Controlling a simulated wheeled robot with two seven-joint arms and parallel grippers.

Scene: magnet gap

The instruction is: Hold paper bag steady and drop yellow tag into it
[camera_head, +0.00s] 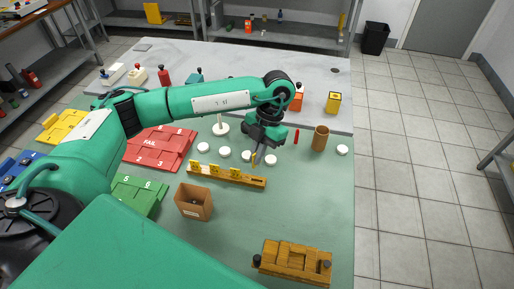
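A brown paper bag (193,205) stands open-topped and upright on the green mat, left of centre. A wooden rack (215,178) behind it holds several yellow tags, such as one at its left end (194,168). My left gripper (256,153) is above the right end of the rack, pointing down. A yellow tag (254,161) shows at its fingertips, above the rack, and the fingers look shut on it. The fingers are small and dark, so the grip shows only roughly. My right gripper is not in view.
White discs (271,160) lie behind the rack. A brown cup (320,138) stands to the right, and a wooden block fixture (292,262) is at the front. Red FAIL bins (160,146) and green bins (137,194) are at the left. The mat between rack and fixture is clear.

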